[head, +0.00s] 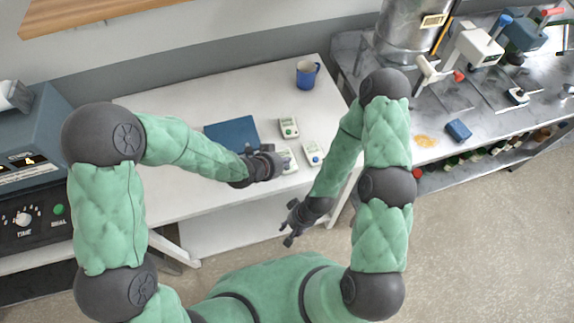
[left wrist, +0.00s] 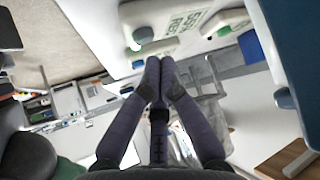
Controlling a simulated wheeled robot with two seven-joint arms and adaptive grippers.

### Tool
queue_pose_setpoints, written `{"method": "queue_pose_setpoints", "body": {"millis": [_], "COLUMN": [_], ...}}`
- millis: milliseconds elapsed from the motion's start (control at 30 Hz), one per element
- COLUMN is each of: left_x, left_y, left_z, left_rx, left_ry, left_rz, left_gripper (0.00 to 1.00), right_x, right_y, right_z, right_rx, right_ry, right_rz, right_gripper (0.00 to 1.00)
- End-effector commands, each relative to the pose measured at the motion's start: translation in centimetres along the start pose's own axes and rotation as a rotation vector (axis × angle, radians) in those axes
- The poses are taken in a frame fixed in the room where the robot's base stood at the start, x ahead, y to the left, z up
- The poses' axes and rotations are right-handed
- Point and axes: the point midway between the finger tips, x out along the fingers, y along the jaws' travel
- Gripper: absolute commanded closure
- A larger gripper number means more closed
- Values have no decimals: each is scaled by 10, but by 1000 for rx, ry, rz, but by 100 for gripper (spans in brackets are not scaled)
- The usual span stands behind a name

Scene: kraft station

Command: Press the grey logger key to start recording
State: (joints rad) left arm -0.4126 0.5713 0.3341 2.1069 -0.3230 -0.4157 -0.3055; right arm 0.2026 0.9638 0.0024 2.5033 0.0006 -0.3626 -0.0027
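My left gripper (head: 281,163) is over the front of the white table (head: 215,200). In the left wrist view its fingertips (left wrist: 160,68) are together with nothing between them. A white logger (head: 290,157), partly hidden by this gripper, lies beneath it. In the left wrist view a white logger (left wrist: 185,14) with dark lettering and a grey-blue key (left wrist: 143,35) is just beyond the fingertips; I cannot tell whether they touch. One logger has a green key (head: 289,131), another a blue key (head: 315,159). My right gripper (head: 290,224) is open and empty in front of the table.
A dark blue flat folder (head: 232,133) lies left of the loggers. A blue mug (head: 306,75) stands at the table's back right. A blue-grey machine with dials (head: 30,205) is at the left. A metal bench (head: 440,110) with instruments stands right.

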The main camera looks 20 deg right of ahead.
Motion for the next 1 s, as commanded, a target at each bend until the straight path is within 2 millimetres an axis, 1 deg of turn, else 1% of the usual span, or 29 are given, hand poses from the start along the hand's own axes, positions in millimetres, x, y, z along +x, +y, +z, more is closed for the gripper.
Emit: {"method": "queue_pose_setpoints", "body": {"millis": [500,600,1000], "left_x": [-31,-34,-33], "left_y": [0,0,0], "left_z": [-33,-35,-34], "left_rx": [1,1,1], "left_ry": [2,1,1], "left_rz": [-1,0,0], "left_gripper": [100,100,100], "right_x": [-28,-30,-29], "right_y": [-10,-11,-10], "right_z": [1,1,1], "right_rx": [0,0,0], "right_ry": [0,0,0], "right_rz": [0,0,0], "right_gripper": [60,60,60]}}
